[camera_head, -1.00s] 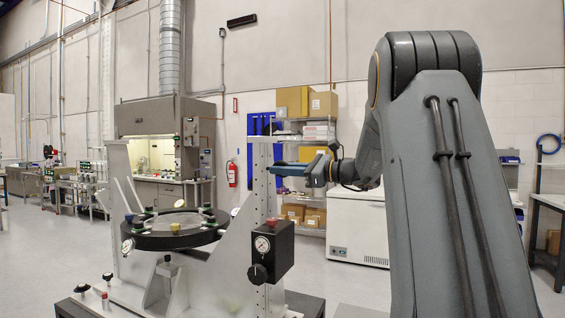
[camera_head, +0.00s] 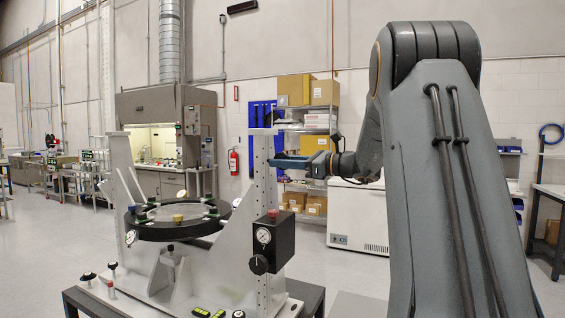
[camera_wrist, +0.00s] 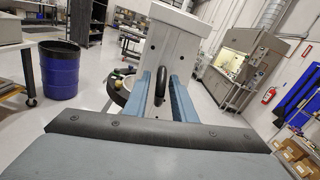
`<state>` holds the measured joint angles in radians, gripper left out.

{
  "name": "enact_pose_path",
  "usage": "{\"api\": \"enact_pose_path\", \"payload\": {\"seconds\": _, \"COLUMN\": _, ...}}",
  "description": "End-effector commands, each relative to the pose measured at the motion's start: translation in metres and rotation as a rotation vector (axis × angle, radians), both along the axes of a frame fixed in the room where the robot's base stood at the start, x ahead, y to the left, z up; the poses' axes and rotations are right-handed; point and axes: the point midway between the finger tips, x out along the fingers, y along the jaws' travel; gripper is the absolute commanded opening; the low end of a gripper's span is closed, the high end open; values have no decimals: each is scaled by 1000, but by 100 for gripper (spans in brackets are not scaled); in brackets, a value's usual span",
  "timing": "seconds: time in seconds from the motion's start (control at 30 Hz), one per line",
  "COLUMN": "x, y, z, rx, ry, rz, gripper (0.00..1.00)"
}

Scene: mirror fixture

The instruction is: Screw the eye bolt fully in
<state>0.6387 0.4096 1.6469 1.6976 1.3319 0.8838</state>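The eye bolt (camera_wrist: 160,86) is a dark ring that stands out from the face of a pale post (camera_wrist: 178,40) in the wrist view. How deep its thread sits in the post cannot be seen. My gripper (camera_wrist: 160,78) has its two blue fingers on either side of the ring, with a gap between ring and fingers, so it looks open and not clamped. In the head view my gripper (camera_head: 272,160) reaches left to the upper part of the perforated post (camera_head: 263,195). The bolt cannot be made out there.
The post belongs to a fixture with a black round ring (camera_head: 150,230) and a black gauge box (camera_head: 275,240) below my gripper. A white chest freezer (camera_head: 358,215) stands behind. In the wrist view a blue bin (camera_wrist: 60,72) stands at the left, with open floor around it.

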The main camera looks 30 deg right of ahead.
Motion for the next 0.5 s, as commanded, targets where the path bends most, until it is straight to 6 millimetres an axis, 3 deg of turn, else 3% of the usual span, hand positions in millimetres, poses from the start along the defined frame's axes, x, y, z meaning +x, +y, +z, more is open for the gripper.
{"api": "enact_pose_path", "payload": {"seconds": 0.33, "x": -1, "y": -1, "z": 1, "rx": -1, "ry": -2, "rz": 0, "gripper": 28}}
{"api": "enact_pose_path", "payload": {"seconds": 0.5, "x": -16, "y": -14, "z": 0, "rx": -1, "ry": -5, "rz": -4, "gripper": 28}}
